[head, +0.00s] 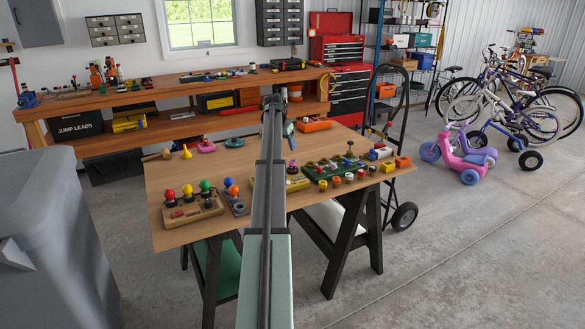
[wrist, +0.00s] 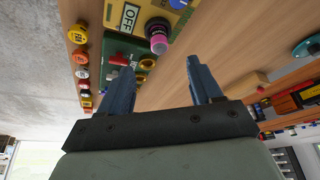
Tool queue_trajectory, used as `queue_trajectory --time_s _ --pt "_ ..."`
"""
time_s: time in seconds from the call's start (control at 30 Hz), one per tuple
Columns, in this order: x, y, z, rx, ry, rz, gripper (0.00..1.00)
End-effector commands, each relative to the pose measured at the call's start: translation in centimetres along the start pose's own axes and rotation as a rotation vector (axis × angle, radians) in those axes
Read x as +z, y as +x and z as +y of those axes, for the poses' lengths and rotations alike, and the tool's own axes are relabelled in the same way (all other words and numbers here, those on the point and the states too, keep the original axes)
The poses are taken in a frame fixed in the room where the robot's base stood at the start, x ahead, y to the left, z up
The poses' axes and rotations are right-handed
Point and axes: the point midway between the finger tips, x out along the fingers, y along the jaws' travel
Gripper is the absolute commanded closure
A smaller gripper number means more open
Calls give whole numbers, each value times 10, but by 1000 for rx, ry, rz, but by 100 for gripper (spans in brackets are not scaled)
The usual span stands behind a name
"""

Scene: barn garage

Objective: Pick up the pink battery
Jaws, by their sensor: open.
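A small upright cylinder (wrist: 158,36), pink with dark parts, stands by the edge of a yellow panel in the wrist view and looks like the pink battery. In the head view a small pink and dark thing (head: 292,170) beside the yellow panel looks like the same one. My gripper (wrist: 156,62) is open with nothing between its two blue fingers. The cylinder appears beyond the fingertips, near the line between them, and apart from them. In the head view my arm hides most of the gripper and part of the tabletop.
The wooden table (head: 180,235) holds a joystick board (head: 193,212) at left, a yellow panel (head: 297,184), a green panel (head: 330,167) and several coloured buttons at right. A pink item (head: 206,146) lies at the back. Bare wood shows at the back left. A grey bin (head: 60,220) stands left.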

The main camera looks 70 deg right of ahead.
Motion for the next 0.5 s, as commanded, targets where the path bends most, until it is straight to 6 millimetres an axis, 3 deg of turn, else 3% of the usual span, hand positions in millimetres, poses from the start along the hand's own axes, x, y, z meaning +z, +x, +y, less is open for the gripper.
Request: queue_trajectory --time_s 0.27,0.5 --pt "-6 17 8 10 -1 4 36" --pt "-7 56 8 10 0 3 36"
